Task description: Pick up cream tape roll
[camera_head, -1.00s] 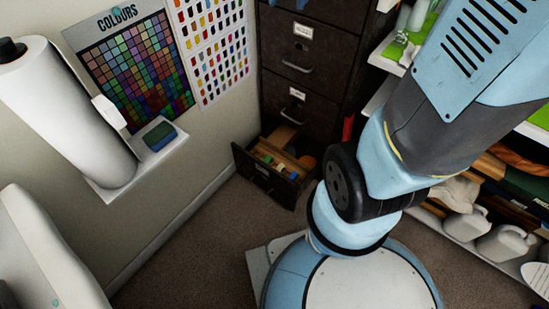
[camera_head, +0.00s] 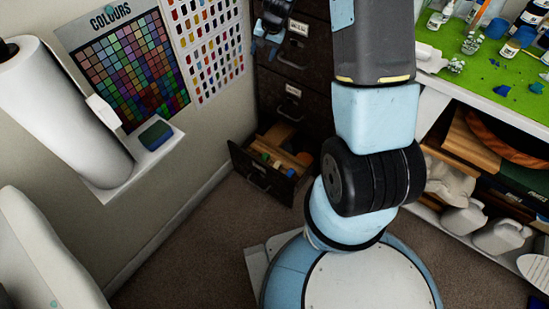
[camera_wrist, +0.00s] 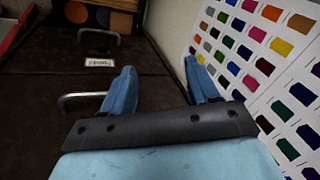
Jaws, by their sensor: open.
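My gripper (camera_head: 272,22) is at the top of the head view, in front of the upper part of the dark filing cabinet. In the wrist view its two blue fingers (camera_wrist: 160,78) are spread apart with nothing between them. A low cabinet drawer (camera_head: 262,177) is pulled open, well below my gripper. It holds several small coloured items, among them green, yellow, blue and brown-orange ones, with wooden pieces. I cannot tell for sure which item is the cream tape roll; the items are too small and partly hidden by the drawer front.
The cabinet (camera_head: 285,85) has closed drawers with metal handles. Colour charts (camera_head: 125,65) hang on the left wall beside it. A paper roll (camera_head: 60,115) and a green-blue sponge (camera_head: 155,134) are on a left ledge. Shelves with a green mat (camera_head: 490,70) stand right.

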